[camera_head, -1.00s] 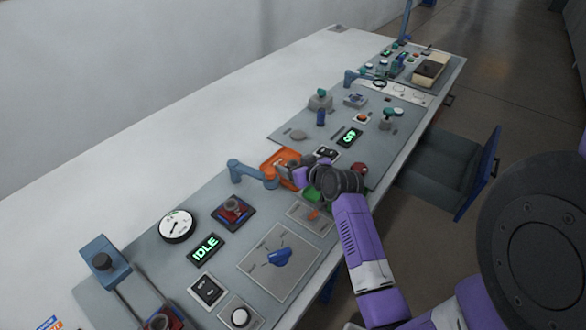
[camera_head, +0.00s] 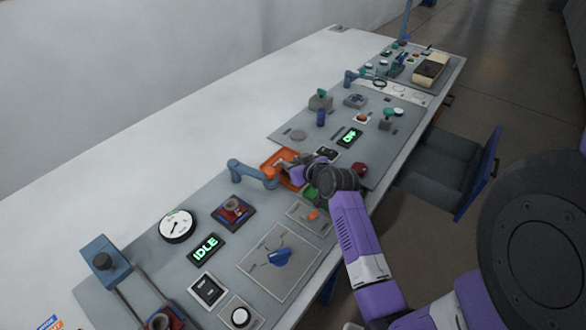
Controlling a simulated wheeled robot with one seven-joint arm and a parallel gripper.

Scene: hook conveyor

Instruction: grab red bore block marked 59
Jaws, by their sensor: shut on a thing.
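My gripper (camera_head: 293,170) is over the orange tray (camera_head: 268,163) at the middle of the panel row, and its fingers are small and partly hidden by my wrist. It is shut on a small block in or just above the tray; the block is mostly hidden and I cannot read a number. A red block with a round bore (camera_head: 232,210) sits in a dark blue square holder (camera_head: 246,219) on the nearer panel. Another red block (camera_head: 160,321) shows at the bottom edge. No marking 59 is legible.
A blue hooked arm (camera_head: 250,171) stands just left of the tray. A green IDLE display (camera_head: 205,247), a gauge (camera_head: 176,226) and a blue knob (camera_head: 279,257) are on the near panel. An open drawer (camera_head: 455,168) juts out at right. The white table behind is clear.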

